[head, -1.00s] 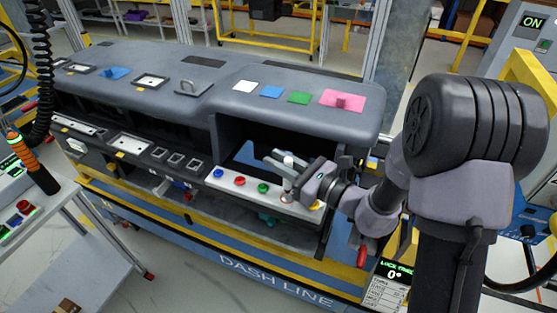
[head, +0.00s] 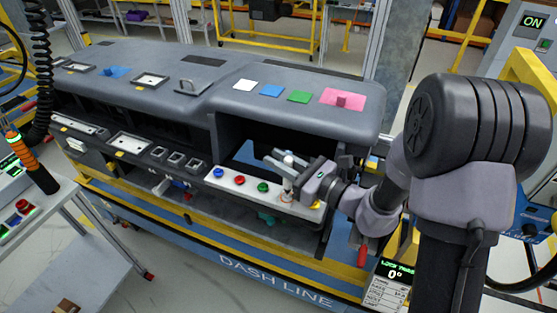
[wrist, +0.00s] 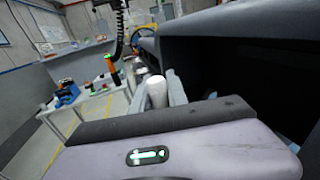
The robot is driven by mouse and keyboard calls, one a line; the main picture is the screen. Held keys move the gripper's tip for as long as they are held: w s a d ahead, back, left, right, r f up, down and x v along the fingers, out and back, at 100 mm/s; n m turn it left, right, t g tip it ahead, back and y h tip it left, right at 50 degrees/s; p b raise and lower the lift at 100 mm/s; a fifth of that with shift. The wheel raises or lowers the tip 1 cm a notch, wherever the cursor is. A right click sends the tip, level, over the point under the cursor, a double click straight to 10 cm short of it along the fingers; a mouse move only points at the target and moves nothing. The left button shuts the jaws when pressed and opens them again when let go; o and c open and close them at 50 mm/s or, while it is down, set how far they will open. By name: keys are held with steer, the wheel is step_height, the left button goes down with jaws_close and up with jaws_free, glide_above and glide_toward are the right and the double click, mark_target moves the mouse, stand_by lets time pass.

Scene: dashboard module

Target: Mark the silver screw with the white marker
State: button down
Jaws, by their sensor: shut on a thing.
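The white marker (head: 288,160) stands roughly upright between the fingers of my gripper (head: 283,164). My gripper is shut on it, and the wrist view shows the marker's pale end (wrist: 156,92) between the two fingers. A white strip (head: 228,184) on the dashboard's front ledge carries a blue screw (head: 218,173), a red one (head: 239,180) and a green one (head: 262,187).
The grey dashboard (head: 150,58) has an open bay behind the strip. White, blue, green and pink pads (head: 342,100) lie on its top. A side table (head: 65,215) with buttons stands at the left. A yellow rail runs below the dashboard.

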step_height(320, 180, up, 5)
steer(key=p, duration=0.4)
stand_by(0.3)
